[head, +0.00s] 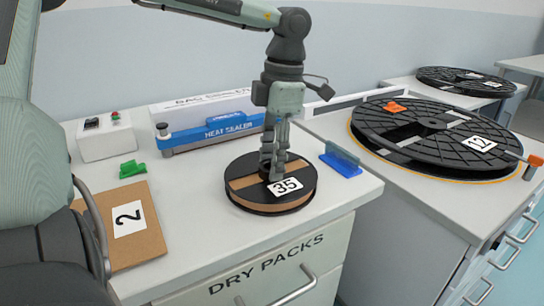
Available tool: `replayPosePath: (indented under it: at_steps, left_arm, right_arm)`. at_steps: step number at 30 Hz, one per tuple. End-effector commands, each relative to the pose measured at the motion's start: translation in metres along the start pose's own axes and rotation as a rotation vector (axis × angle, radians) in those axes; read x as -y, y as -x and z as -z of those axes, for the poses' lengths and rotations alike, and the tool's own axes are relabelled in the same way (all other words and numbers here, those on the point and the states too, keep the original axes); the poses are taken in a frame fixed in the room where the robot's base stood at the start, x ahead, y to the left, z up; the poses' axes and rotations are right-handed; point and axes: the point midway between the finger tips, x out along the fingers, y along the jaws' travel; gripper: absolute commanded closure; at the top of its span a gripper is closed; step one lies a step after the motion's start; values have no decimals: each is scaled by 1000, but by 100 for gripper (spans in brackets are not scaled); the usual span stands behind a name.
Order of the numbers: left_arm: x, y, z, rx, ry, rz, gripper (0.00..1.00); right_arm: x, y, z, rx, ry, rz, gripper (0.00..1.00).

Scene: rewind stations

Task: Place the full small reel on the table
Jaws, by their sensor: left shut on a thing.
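The small reel (242,186) is a black disc with a tan band across it and a white label reading 35. It is on or just above the white table (225,245) at its right part; I cannot tell whether it touches. My left gripper (271,172) points straight down and is shut on the hub at the middle of the reel. The fingers hide most of the hub. My right gripper is not in view.
Near the reel are a blue clip (341,162), a green clip (132,169), a heat sealer (210,132) and a brown card marked 2 (150,240). A large black reel (420,125) marked 12 lies on the right-hand cabinet. Bare tabletop shows left of the small reel.

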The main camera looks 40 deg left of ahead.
Motion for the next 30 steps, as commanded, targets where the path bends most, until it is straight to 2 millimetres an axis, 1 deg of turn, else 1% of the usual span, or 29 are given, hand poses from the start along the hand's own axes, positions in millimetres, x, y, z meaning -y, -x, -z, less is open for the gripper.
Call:
replayPosePath:
  at_steps: [3,8,13,14,18,19,26,30]
  left_arm:
    - [0,1,-1,4,0,-2,100]
    - [0,0,-1,4,0,-2,100]
    - [0,-2,-1,4,0,-3,100]
    - [0,-3,-1,2,0,-2,59]
    - [0,-2,-1,2,0,-1,42]
    - [0,-2,-1,2,0,-1,40]
    - [0,-2,-1,2,0,-1,40]
    - [0,2,0,2,0,-1,40]
  right_arm:
    - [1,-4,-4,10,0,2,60]
    - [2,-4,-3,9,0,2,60]
    - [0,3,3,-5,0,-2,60]
    - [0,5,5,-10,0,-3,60]
    - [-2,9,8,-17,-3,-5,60]
    - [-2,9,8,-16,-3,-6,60]
    - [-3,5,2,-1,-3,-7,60]
    - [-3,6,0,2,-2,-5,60]
